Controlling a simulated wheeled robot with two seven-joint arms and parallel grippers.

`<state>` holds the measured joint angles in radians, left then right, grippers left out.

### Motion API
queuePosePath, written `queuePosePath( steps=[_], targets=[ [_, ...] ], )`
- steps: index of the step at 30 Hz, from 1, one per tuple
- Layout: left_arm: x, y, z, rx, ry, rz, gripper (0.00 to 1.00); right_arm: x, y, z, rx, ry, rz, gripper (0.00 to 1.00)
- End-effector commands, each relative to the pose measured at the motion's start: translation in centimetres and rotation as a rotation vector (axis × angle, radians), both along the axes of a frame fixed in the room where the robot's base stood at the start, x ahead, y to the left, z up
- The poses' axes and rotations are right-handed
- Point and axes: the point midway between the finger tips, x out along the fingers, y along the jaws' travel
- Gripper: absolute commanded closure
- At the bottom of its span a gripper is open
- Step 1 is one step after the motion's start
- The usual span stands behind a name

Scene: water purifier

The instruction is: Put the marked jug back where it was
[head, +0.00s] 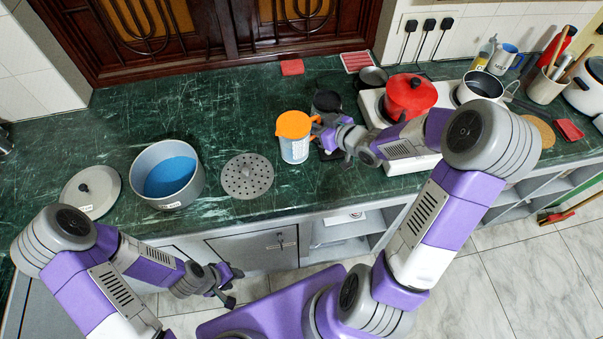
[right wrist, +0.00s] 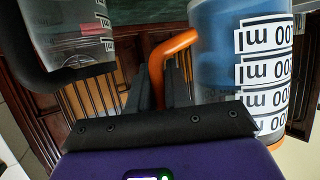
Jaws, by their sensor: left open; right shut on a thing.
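The marked jug (head: 294,146) has an orange rim and handle, white "ml" labels and a bluish body. It looks upright at the middle of the green counter; I cannot tell whether its base touches the counter. My right gripper (head: 322,133) is at its right side, shut on the orange handle. In the right wrist view the jug's labelled side (right wrist: 240,70) fills the right, with the handle between my dark fingers (right wrist: 165,90). My left gripper (head: 228,287) is open and empty, low in front of the cabinets.
A second, clear jug with a black rim (head: 326,101) stands just behind my right gripper. A pot of blue water (head: 168,189), a lid (head: 92,191) and a perforated disc (head: 246,175) lie left. A red pot (head: 410,97) is on the stove at right. The back left counter is clear.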

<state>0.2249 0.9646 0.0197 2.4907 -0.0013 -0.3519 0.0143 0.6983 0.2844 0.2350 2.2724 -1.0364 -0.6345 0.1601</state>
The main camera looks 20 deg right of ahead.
Motion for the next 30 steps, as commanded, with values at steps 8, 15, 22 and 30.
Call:
queuePosePath(
  steps=[8, 15, 22, 30],
  targets=[
    [0.0, 0.0, -1.3, 0.0, -0.001, 0.0, 0.57, -0.6, -1.7, -2.0, 0.005, 0.0, 0.011, 1.0],
    [0.0, 0.0, -2.9, 0.0, 0.0, 0.0, 0.57, -0.6, -1.7, -6.0, 0.003, -0.002, 0.013, 1.0],
    [0.0, 0.0, -3.5, 0.0, 0.0, 0.0, 0.57, -0.5, -1.7, -7.7, 0.004, -0.004, 0.012, 1.0],
    [0.0, 0.0, -4.4, 0.0, 0.0, 0.0, 0.57, -0.5, -1.7, -10.2, 0.002, -0.005, 0.012, 1.0]
  ],
)
